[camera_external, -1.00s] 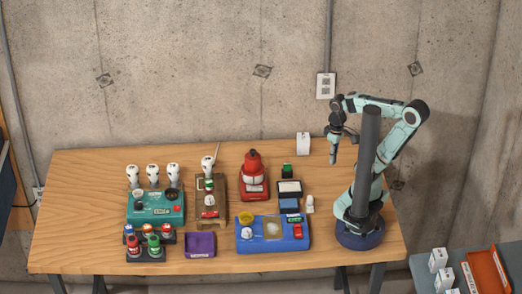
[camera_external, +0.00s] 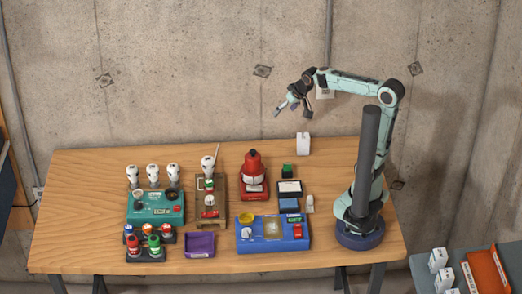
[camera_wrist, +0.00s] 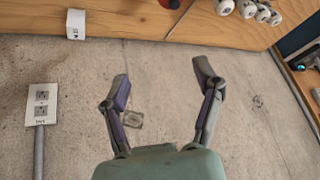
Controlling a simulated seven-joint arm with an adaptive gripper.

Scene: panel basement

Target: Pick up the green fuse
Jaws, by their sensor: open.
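My gripper (camera_external: 291,109) is open and empty, raised in front of the wall above the table's back edge. In the wrist view my gripper (camera_wrist: 162,80) shows its two fingers spread apart with only the wall between them. At the table's front left, a dark rack holds several small coloured cylinders, one of them green (camera_external: 153,243). A small green block (camera_external: 287,170) stands right of the red device. I cannot tell which green piece is the fuse. Both are far from my gripper, and neither shows in the wrist view.
A teal box (camera_external: 143,209), a purple tray (camera_external: 200,252), a blue panel (camera_external: 288,243) and a red device (camera_external: 252,182) stand on the wooden table (camera_external: 90,175). White-headed pieces line the back left. A white box (camera_external: 303,144) stands at the back edge. The wall outlet (camera_wrist: 41,103) is close behind.

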